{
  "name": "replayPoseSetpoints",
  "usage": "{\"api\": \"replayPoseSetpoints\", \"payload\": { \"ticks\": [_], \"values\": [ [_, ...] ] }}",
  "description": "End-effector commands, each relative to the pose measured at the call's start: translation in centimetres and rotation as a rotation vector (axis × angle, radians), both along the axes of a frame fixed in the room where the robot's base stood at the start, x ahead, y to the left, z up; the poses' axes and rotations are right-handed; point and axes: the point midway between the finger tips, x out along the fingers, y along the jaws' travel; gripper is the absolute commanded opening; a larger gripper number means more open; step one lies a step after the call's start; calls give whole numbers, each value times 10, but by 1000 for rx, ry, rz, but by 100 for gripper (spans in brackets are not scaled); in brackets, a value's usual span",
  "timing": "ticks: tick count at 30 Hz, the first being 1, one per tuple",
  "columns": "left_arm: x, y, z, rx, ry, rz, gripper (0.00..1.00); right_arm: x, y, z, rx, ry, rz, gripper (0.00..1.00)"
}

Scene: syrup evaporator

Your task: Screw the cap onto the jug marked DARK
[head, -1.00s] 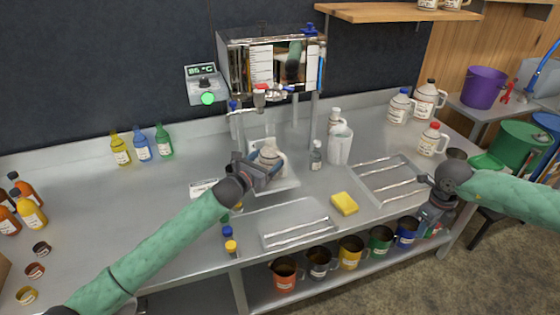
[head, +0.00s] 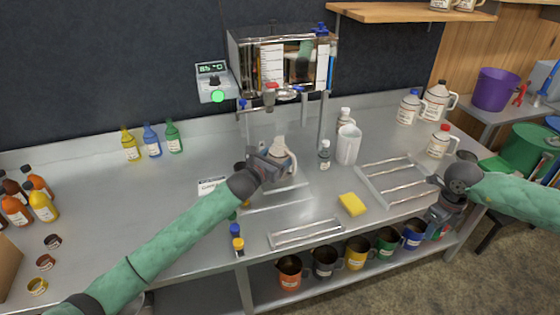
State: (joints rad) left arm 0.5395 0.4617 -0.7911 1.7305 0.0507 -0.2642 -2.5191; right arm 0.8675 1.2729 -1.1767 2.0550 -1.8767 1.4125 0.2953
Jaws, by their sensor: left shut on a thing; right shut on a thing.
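My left gripper (head: 272,163) is shut on a pale jug (head: 284,156) in the middle of the bench, below the evaporator's tap. The gripper and wrist hide part of the jug, and I cannot read its label. My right gripper (head: 442,220) is shut at the bench's right front edge; what it holds is too small and hidden to make out. Several loose caps lie at the bench's left end, among them a dark brown cap (head: 52,241), a reddish cap (head: 45,262) and an amber cap (head: 37,286).
The evaporator (head: 285,62) stands at the back. A white pitcher (head: 348,145), a small bottle (head: 324,155) and a yellow sponge (head: 352,204) are right of the jug. A rack tray (head: 372,186) lies further right. Capped jugs (head: 438,143) stand at the back right.

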Motion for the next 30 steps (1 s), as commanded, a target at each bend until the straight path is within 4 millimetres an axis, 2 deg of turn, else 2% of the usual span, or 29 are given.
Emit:
{"api": "replayPoseSetpoints", "payload": {
  "ticks": [8,17,30],
  "values": [
    [1,0,7,0,-3,0,25,0,0,-2,0,0,0,12],
    [1,-1,45,1,-6,-2,25,0,0,-9,0,0,0,12],
    [18,-79,90,-2,-4,-2,25,0,0,-20,0,0,0,12]
  ]
}}
